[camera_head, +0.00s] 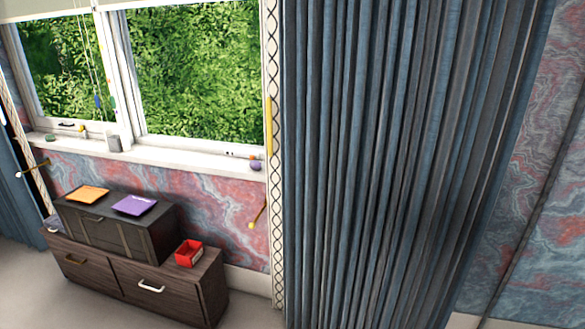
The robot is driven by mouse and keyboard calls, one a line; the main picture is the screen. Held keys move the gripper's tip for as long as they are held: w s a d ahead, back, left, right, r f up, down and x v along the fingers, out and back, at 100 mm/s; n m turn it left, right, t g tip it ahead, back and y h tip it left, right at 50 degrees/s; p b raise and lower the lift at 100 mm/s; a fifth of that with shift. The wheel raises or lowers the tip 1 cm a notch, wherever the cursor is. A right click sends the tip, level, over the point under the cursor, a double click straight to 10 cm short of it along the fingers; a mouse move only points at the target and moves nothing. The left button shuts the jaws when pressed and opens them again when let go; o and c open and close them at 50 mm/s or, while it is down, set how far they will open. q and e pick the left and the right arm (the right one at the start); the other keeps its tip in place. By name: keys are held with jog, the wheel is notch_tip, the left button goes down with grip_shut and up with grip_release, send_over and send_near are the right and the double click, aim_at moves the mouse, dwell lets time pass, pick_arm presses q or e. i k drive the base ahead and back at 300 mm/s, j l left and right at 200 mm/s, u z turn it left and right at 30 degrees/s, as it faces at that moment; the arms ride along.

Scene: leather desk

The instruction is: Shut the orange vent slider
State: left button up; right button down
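A flat orange square piece (88,194) lies on top of a dark chest at the lower left. It may be the orange vent slider, but it is too small to tell whether it has a slider or stands open or shut. A similar purple piece (135,205) lies to its right on the same chest, apart from it. A tiny orange spot (252,157) also shows at the right end of the windowsill. Neither of my grippers is in view.
The dark chest (116,232) stands on a low wooden drawer cabinet (183,290), with a red open box (188,253) beside it. The windowsill (190,160) holds small items. A long blue-grey curtain (400,150) fills the middle right. Bare floor shows at lower left.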

aim_at(251, 156)
jog(key=i+l+u, duration=0.1)
jog(key=i+u, duration=0.15)
jog(key=i, duration=0.2)
jog(key=i+l+u, duration=0.3)
jog(key=i, duration=0.2)
